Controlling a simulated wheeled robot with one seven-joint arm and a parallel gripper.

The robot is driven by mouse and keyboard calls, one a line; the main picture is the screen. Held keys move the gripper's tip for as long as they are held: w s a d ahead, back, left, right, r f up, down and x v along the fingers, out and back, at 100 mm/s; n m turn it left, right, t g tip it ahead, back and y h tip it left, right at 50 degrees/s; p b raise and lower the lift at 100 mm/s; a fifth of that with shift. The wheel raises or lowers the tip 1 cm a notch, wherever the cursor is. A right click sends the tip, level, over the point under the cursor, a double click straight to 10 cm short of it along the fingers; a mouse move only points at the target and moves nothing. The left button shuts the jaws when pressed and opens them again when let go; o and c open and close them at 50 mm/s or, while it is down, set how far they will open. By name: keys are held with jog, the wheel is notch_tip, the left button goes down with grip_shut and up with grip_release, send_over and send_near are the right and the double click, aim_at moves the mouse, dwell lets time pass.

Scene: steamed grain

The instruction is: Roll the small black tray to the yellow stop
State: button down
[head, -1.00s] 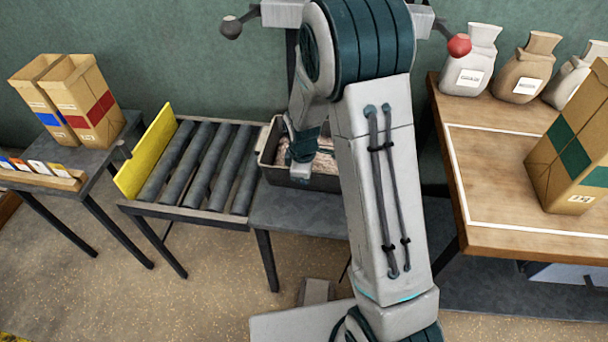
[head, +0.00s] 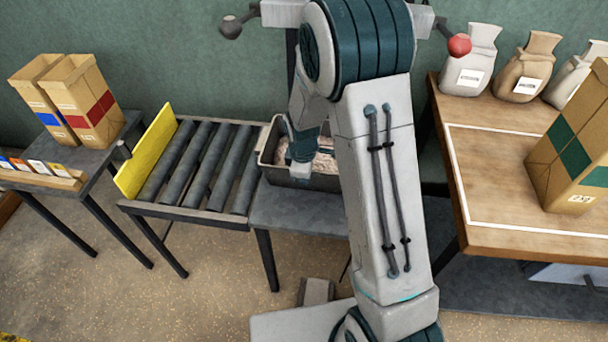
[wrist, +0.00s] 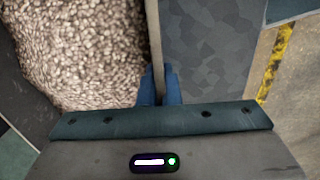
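The small black tray (head: 322,182), filled with pale grain, stands on a dark grey surface just right of the rollers. My arm hides its right part in the head view. My gripper (head: 300,172) reaches down at the tray's front left. In the wrist view my gripper (wrist: 160,88) has its blue fingers close on both sides of the tray's wall (wrist: 154,35), shut on it, with grain to the left of the wall. The yellow stop (head: 146,151) is an upright plate at the left end of the rollers, apart from the tray.
The grey rollers (head: 200,165) between tray and stop are clear. A side table with two paper bags (head: 82,100) stands at the left. A wooden table (head: 490,190) with sacks (head: 468,62) and a green-banded bag (head: 570,145) is at the right.

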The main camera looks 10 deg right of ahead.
jog(key=shift+a, duration=0.15)
dwell(0.3)
jog(key=shift+w+a, duration=0.25)
jog(key=shift+a, duration=0.85)
jog(key=shift+w+a, duration=0.25)
jog(key=shift+a, duration=0.9)
jog(key=shift+w+a, duration=0.25)
jog(key=shift+a, duration=0.95)
jog(key=w+a, duration=0.1)
jog(key=a, duration=0.5)
jog(key=shift+w+a, duration=0.2)
jog(key=shift+a, duration=0.25)
jog(key=w+a, duration=0.1)
jog(key=a, duration=0.5)
jog(key=shift+w+a, duration=0.2)
jog(key=shift+a, duration=0.05)
dwell(0.7)
jog(key=shift+a, duration=0.15)
